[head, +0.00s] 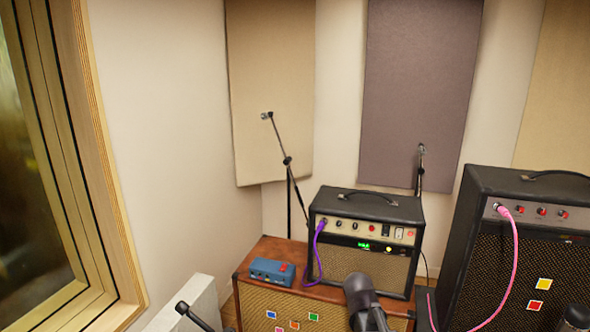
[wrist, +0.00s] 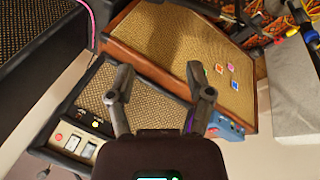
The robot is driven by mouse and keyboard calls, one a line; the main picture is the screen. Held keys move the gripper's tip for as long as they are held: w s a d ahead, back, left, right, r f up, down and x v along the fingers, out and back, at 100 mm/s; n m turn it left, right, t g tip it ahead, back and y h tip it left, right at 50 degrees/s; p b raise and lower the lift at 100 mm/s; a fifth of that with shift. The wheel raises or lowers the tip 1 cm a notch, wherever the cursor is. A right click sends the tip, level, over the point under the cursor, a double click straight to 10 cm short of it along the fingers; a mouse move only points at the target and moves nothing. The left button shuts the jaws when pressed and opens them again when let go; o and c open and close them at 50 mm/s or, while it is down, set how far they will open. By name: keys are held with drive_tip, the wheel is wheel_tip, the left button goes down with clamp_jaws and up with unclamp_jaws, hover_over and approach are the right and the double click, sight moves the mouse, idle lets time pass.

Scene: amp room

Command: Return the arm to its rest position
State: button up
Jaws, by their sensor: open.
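My gripper (wrist: 160,75) shows in the wrist view with its two dark fingers spread apart and nothing between them. Behind the fingers are the small black amp (wrist: 140,104) and the brown speaker cabinet (wrist: 172,40), seen at a slant. In the head view a dark rounded part of my arm rises at the bottom centre, in front of the brown cabinet (head: 250,300). The gripper's fingers cannot be made out there. The small amp (head: 350,266) stands on the cabinet with a green display lit and a purple cable (head: 316,250) plugged in at its left.
A blue pedal (head: 272,271) sits on the cabinet, left of the amp. A large black amp (head: 520,250) with a pink cable (head: 514,245) stands at right. Microphone stands (head: 288,170) rise behind. A framed window (head: 40,170) is at left. Coloured cables (wrist: 285,20) show in the wrist view.

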drive_tip(key=s+a+m+g+y, duration=0.2)
drive_tip(key=s+a+y, duration=0.1)
drive_tip(key=s, duration=0.7)
drive_tip(key=shift+s+a+m+p, duration=0.25)
drive_tip(key=shift+a+m+p, duration=0.15)
drive_tip(key=shift+a+p, duration=0.1)
